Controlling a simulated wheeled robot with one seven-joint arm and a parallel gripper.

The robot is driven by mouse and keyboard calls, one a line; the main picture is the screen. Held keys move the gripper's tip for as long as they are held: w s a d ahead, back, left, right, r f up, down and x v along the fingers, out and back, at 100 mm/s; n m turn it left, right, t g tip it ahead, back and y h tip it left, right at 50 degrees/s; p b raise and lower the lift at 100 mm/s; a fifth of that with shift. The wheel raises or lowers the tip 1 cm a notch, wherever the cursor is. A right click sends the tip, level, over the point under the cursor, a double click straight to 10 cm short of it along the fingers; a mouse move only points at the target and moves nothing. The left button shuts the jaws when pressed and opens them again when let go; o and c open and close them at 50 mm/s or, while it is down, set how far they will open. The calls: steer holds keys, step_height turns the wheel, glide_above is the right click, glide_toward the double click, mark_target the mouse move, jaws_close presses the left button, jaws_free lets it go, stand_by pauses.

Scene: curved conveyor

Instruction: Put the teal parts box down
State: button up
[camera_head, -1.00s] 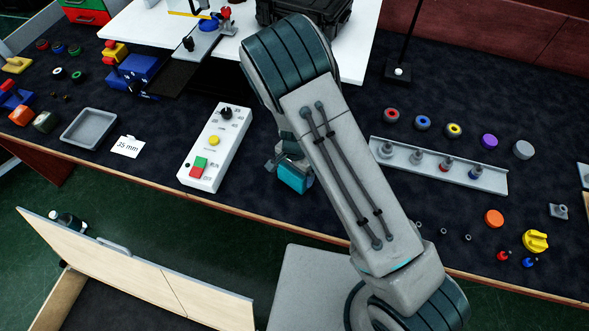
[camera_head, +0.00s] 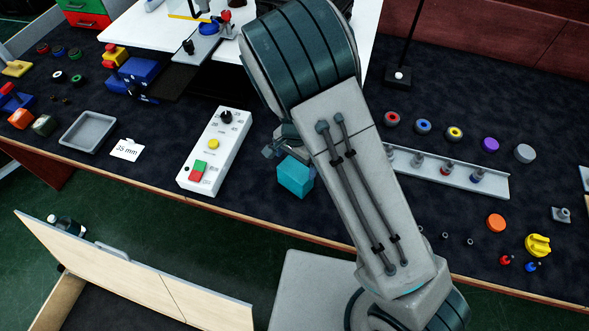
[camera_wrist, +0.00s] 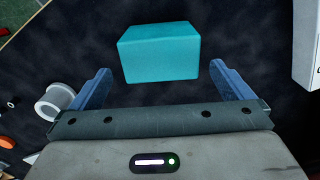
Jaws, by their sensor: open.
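The teal parts box (camera_head: 295,177) rests on the dark table mat near the front edge, to the right of the white control box. It also shows in the wrist view (camera_wrist: 158,54), upright and beyond my fingertips. My gripper (camera_wrist: 160,80) is open, with one blue finger to each side and clear space between the fingers and the box. In the head view my gripper (camera_head: 279,143) is mostly hidden by my arm, just behind the box.
The white control box (camera_head: 215,151) with red, green and yellow buttons stands left of the teal box. A grey tray (camera_head: 70,143) and a "35 mm" card (camera_head: 126,149) lie further left. A grey rail with several pegs (camera_head: 451,174) lies right of my arm.

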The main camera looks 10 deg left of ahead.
steer(key=shift+r, duration=2.25)
steer(key=d+r+n+y, duration=0.1)
steer(key=d+r+y, duration=0.1)
steer(key=d+r, duration=0.7)
steer(key=s+d+r+n+t+h, duration=0.2)
steer(key=s+d+r+n+t, duration=0.1)
steer(key=s+d+r, duration=1.1)
steer(key=d+n, duration=0.1)
steer(key=d, duration=0.2)
steer(key=shift+t, duration=0.4)
steer(key=shift+w, duration=0.1)
